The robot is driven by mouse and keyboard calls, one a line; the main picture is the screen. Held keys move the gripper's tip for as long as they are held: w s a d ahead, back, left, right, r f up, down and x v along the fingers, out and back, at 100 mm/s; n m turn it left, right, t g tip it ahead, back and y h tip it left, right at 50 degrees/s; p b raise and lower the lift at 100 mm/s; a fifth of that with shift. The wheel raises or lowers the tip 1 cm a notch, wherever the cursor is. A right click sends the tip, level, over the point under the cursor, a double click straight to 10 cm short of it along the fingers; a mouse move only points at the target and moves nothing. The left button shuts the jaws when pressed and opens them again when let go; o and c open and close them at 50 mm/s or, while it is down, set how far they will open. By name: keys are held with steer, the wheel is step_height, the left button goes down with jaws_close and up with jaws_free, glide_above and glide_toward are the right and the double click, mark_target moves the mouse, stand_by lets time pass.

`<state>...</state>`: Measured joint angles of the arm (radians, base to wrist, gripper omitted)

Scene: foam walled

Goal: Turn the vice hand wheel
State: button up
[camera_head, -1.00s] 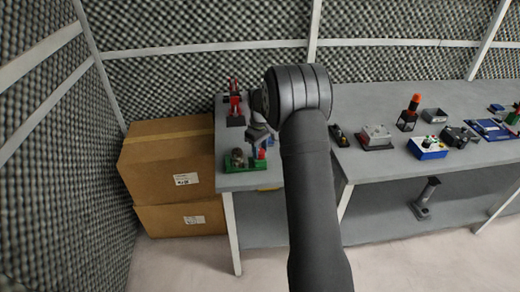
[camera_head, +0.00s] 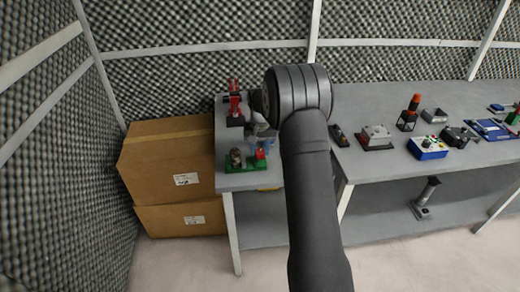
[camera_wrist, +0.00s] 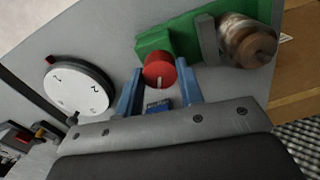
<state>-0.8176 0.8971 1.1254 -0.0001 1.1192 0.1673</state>
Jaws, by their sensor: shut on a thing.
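The vice is a green base (camera_wrist: 185,38) with a grey jaw plate and a brown metallic round part (camera_wrist: 247,42) at its right in the wrist view. Its red hand wheel (camera_wrist: 160,70) carries a white mark and faces my gripper. My gripper (camera_wrist: 160,82) has its blue fingers on both sides of the wheel and is shut on it. In the head view the green vice (camera_head: 233,167) sits at the near left of the bench, with the red wheel (camera_head: 260,154) at its right. My arm hides part of the bench there.
A white dial (camera_wrist: 78,90) lies left of my fingers in the wrist view. A red device (camera_head: 235,105) stands behind the vice. Cardboard boxes (camera_head: 165,160) are left of the bench. Several devices, including a blue box (camera_head: 428,148), stand to the right.

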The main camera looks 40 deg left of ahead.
mark_target(260, 151)
steer(key=shift+m, duration=0.5)
steer(key=o, duration=1)
steer(key=shift+r, duration=0.1)
step_height(260, 151, up, 17)
steer(key=shift+r, duration=0.15)
step_height(260, 151, down, 18)
steer(key=shift+r, duration=0.2)
stand_by(0.5)
